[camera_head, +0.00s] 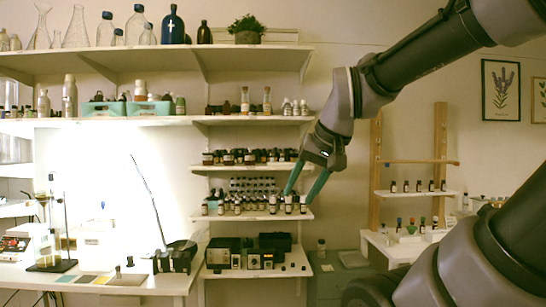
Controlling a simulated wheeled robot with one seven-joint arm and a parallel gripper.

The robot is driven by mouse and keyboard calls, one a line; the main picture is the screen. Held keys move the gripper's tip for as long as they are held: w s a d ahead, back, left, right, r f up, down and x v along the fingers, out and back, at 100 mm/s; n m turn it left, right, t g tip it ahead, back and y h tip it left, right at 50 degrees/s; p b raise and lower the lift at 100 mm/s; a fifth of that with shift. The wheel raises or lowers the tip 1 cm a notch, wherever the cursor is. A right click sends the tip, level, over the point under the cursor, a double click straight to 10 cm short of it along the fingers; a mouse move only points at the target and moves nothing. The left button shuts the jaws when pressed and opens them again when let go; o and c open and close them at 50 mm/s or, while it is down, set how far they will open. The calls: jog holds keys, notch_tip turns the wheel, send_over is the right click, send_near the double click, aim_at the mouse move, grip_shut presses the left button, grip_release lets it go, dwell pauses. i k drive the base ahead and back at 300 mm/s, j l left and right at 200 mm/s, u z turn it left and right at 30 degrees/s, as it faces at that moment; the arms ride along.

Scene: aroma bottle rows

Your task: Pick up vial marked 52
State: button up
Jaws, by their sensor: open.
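My gripper (298,196) has two teal fingers, apart and pointing down and left at the right end of a white wall shelf (240,217). A row of small vials with white labels stands on that shelf. Three of them, a dark-capped vial (273,204), another vial (288,204) and the end vial (303,204), stand close to the fingertips. The gripper appears empty. The numbers on the labels are too small to read, so I cannot tell which vial is marked 52. Whether a fingertip touches a vial is unclear.
Another shelf of dark bottles (240,157) is just above, left of the gripper. Black instruments (258,253) stand below. A wooden rack (440,150) with small bottles stands at the right. A bright lamp-lit bench (130,285) is at the left.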

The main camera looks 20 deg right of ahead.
aim_at(118, 268)
jog(key=j, duration=1.4)
jog(key=i+j, duration=0.15)
jog(key=j, duration=1.25)
jog(key=i, duration=1.05)
